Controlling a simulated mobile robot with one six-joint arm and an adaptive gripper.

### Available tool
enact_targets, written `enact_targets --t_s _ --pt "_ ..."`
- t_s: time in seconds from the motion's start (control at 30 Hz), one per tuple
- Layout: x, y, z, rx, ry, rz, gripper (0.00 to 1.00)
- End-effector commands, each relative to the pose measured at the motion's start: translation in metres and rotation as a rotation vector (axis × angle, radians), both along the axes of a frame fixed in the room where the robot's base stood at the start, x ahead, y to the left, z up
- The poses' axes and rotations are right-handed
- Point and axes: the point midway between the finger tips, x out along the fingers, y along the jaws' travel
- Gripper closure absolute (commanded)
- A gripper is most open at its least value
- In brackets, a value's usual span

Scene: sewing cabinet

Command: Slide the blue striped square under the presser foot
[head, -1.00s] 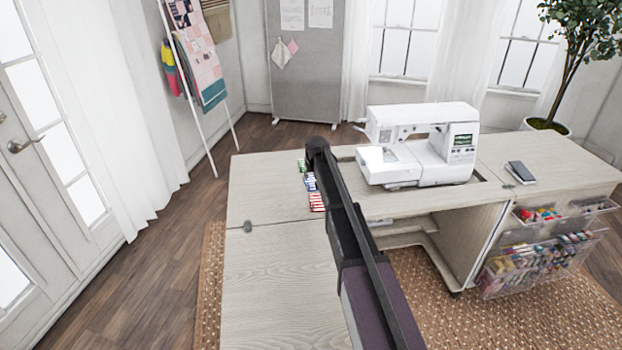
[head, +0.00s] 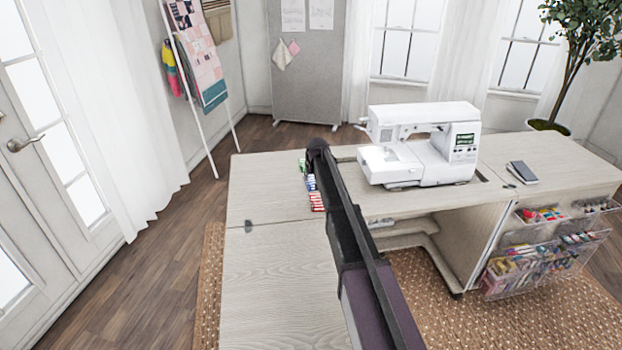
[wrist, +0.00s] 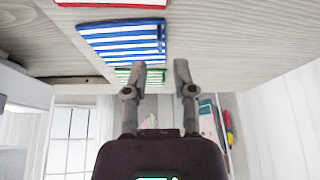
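The blue striped square (head: 311,183) lies on the cabinet top between a red striped and a green striped one. In the wrist view the blue striped square (wrist: 120,40) fills the upper middle, above and left of my fingertips. My gripper (wrist: 161,66) is open, with a gap between its two fingers and nothing in it. The left finger appears close to the square's edge; I cannot tell whether it touches. In the head view my arm hides the gripper. The white sewing machine (head: 440,155) stands right of the squares; its presser foot is too small to make out.
The red striped square (head: 317,202) lies nearer and the green striped square (head: 302,166) farther. A phone (head: 522,172) lies on the right part of the cabinet top (head: 270,190). Clear bins (head: 540,262) hang on its right side. The left part of the top is clear.

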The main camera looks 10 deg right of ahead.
Motion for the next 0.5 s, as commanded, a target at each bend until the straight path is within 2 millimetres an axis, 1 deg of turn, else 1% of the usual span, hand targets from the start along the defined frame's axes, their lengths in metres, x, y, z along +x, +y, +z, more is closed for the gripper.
enact_targets --t_s 0.03,0.5 --pt "0.002 0.000 -0.005 0.000 0.000 0.000 0.66" --pt "0.012 0.000 -0.026 0.000 0.000 -0.001 0.66"
